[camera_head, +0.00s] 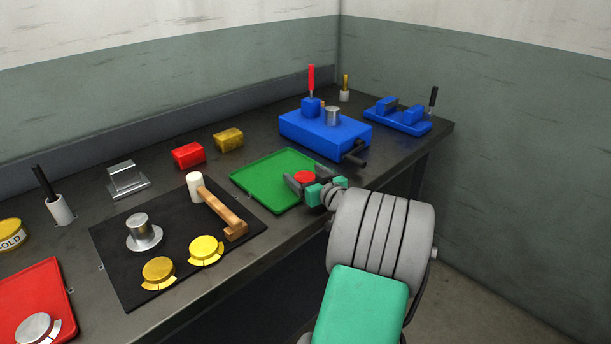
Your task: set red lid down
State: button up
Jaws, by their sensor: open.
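The red lid (304,177) is a small red disc at the right part of the green tray (262,182). My gripper (302,179) reaches in from the right, with its dark fingers apart on either side of the lid. The jaws are open and not closed on it. The lid appears to lie on the tray, but its underside is hidden, and I cannot tell whether a finger touches it.
A blue press (310,133) stands behind the tray, with a dark handle (355,160) near my gripper. A mallet (218,208) and yellow lids (206,249) lie on a black mat (185,275) to the left. Red (188,155) and gold (229,139) blocks stand behind. The tray's left part is bare.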

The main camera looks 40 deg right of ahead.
jog(key=shift+r+p, duration=0.45)
jog(key=shift+p, duration=0.15)
jog(key=shift+r+p, duration=0.65)
jog(key=shift+p, duration=0.15)
jog(key=shift+s+a+f+b, duration=0.1)
jog(key=shift+s+f+b, duration=0.1)
jog(key=shift+s+b, duration=0.25)
jog(key=shift+s+f+b, duration=0.2)
jog(key=shift+s, duration=0.45)
jog(key=v, duration=1)
jog(key=shift+w+a, duration=0.1)
jog(key=shift+a, duration=0.05)
